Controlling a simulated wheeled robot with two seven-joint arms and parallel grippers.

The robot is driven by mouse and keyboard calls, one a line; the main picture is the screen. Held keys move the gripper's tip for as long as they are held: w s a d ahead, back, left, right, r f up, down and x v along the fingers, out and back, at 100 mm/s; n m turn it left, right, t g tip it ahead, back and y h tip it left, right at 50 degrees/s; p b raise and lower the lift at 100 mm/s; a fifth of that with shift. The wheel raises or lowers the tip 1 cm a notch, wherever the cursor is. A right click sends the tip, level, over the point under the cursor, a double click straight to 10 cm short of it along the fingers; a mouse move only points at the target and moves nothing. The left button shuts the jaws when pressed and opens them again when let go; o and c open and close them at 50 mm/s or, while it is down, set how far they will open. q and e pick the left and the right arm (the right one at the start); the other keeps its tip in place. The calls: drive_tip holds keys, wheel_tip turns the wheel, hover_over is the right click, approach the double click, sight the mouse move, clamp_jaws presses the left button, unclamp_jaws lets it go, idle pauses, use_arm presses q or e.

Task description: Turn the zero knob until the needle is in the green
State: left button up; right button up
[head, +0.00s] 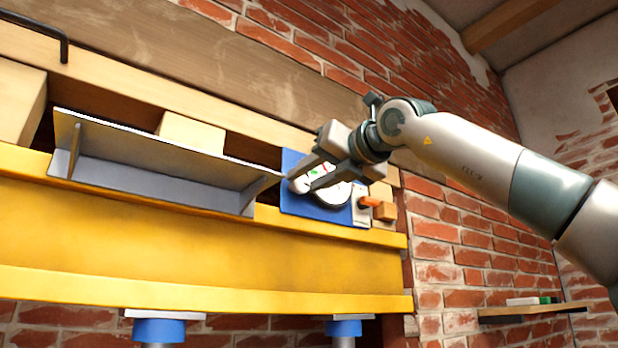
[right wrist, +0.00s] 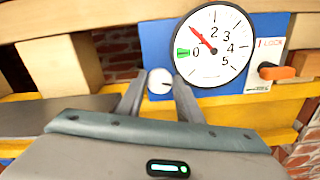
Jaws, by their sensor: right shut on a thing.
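A blue gauge panel (head: 288,208) is mounted above the yellow beam; it also shows in the right wrist view (right wrist: 155,45). The round white dial (right wrist: 225,70) reads 0 to 5. Its red needle (right wrist: 201,37) points up and left, between 0 and 1, outside the green band (right wrist: 183,54) beside the 0. The white zero knob (right wrist: 160,82) is at the dial's lower left. My right gripper (right wrist: 158,88) is shut on the knob, one finger on each side. In the head view my right gripper (head: 305,184) partly hides the dial. My left gripper is out of view.
An orange lever (right wrist: 277,72) by a LOCK label sits right of the dial. A grey metal shelf bracket (head: 160,168) stands left of the panel. The yellow beam (head: 200,255) runs below, on blue jacks (head: 158,329). A small wall shelf (head: 530,309) is at lower right.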

drive_tip(key=n, duration=0.4)
drive_tip(key=shift+a+n, duration=0.1)
drive_tip(key=shift+n, duration=0.2)
drive_tip(key=n+p, duration=0.1)
drive_tip(key=n, duration=0.4)
drive_tip(key=shift+s, duration=0.1)
drive_tip(key=shift+f+n, duration=0.1)
drive_tip(key=shift+n, duration=0.2)
drive_tip(key=o, duration=1)
drive_tip(key=shift+s, duration=0.1)
